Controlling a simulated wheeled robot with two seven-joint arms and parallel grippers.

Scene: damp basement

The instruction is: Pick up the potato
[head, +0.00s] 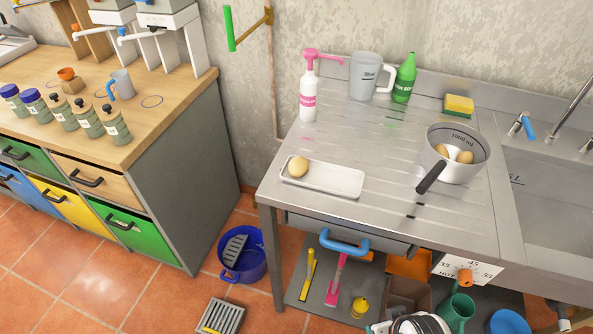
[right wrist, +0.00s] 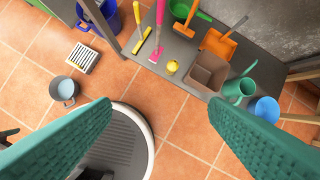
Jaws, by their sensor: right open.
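A tan potato (head: 298,167) lies at the left end of a white tray (head: 335,180) on the steel worktop (head: 400,210). Two more potato-like lumps (head: 465,157) sit inside a grey pot (head: 475,135) with a dark handle, to the right on the same worktop. My right gripper (right wrist: 160,108) shows in the right wrist view, its two green ribbed fingers wide apart. It is open and empty, with the tiled floor below it, away from the potato. The potato is not in the right wrist view. My left gripper is in neither view.
A pink pump bottle (head: 308,90), grey jug (head: 365,75), green bottle (head: 405,78) and yellow sponge (head: 459,104) stand along the back of the worktop. A sink (head: 550,190) is at the right. The lower shelf holds a brown box (right wrist: 207,72) and cleaning tools.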

